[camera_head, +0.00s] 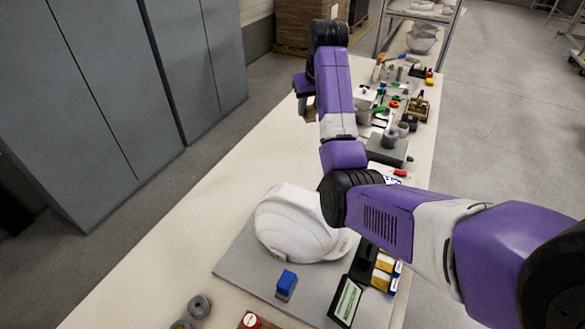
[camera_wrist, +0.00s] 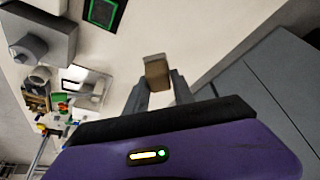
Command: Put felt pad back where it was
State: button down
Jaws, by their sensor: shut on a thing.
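The felt pad (camera_wrist: 157,66) shows in the wrist view as a small brown block with a paler end face. My gripper (camera_wrist: 158,84) is shut on it, one grey finger on each side, and the pad juts past the fingertips. In the head view my gripper (camera_head: 304,90) is at the far end of my arm, over the far left part of the bench, and the pad is hard to make out there. The pad's height above the bench is not clear.
The long pale bench (camera_head: 217,190) is bare along its left side. A white helmet shell (camera_head: 290,222) and a blue block (camera_head: 286,283) are on a grey board (camera_head: 240,272) nearby. Tools and small parts crowd the far right side. Grey cabinets (camera_head: 85,100) stand left.

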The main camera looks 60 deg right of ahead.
jog(key=shift+a+f, duration=0.15)
jog(key=shift+f, duration=0.15)
notch_tip(320, 180, down, 20)
jog(key=shift+s+r+p, duration=0.15)
jog(key=shift+r+p, duration=0.05)
jog(key=shift+p, duration=0.5)
jog(key=shift+f, duration=0.15)
jog(key=c, duration=1.1)
grip_release()
jog(key=shift+o, duration=0.2)
jog(key=v, duration=1.2)
